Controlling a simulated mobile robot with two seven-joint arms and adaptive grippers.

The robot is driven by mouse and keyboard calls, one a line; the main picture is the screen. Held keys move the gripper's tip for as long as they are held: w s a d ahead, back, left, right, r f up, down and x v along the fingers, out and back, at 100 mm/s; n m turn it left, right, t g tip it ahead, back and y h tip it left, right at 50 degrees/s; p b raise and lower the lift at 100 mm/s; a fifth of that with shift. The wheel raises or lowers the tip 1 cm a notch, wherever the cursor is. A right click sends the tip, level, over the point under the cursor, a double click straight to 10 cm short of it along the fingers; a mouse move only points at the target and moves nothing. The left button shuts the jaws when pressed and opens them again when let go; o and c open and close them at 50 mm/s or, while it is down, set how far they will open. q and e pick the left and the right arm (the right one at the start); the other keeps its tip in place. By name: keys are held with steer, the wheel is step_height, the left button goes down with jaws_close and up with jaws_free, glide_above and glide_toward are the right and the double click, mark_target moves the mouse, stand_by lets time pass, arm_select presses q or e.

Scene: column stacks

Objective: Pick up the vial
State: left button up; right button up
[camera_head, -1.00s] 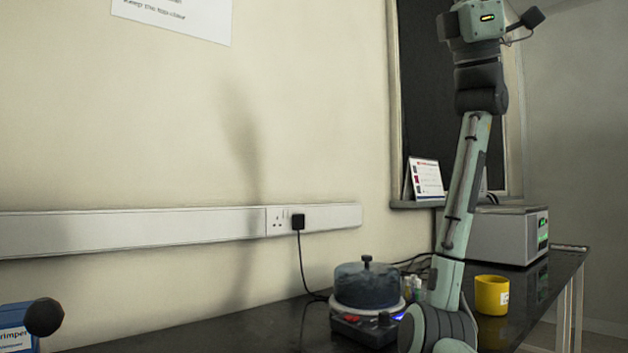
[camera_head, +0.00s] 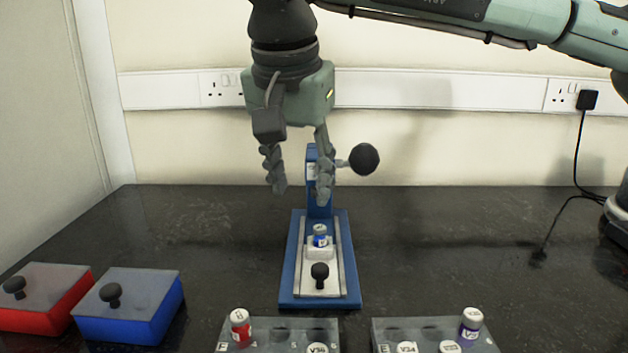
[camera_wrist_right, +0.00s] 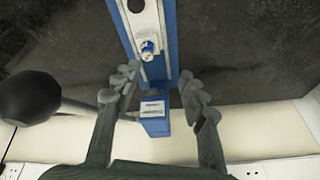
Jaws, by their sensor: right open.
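A small vial with a blue label and pale cap (camera_head: 320,236) stands upright in a white holder on the slide of a blue crimper-like press (camera_head: 288,285). In the right wrist view the vial (camera_wrist_right: 148,48) shows beyond the fingertips, near the top middle. My right gripper (camera_head: 300,195) is open and empty, pointing down above the back of the press, beside its upright post. In the wrist view the open fingers (camera_wrist_right: 158,76) lie to either side of the blue post, apart from the vial. My left gripper is not in view.
The press has a black ball lever (camera_head: 364,159) right of my gripper and a black knob (camera_head: 320,270) in front of the vial. A red box (camera_head: 60,310) and blue box (camera_head: 150,318) stand left. Racks with several vials (camera_head: 262,330) (camera_head: 400,328) stand in front.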

mark_target(320, 228)
steer(key=shift+h, duration=0.5)
steer(key=x, duration=0.6)
steer(key=d+x, duration=0.1)
steer(key=x, duration=0.2)
steer(key=shift+s+d, duration=0.15)
steer(key=shift+s, duration=0.05)
jaws_close()
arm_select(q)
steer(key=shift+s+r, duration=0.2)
arm_select(e)
steer(key=shift+r, duration=0.1)
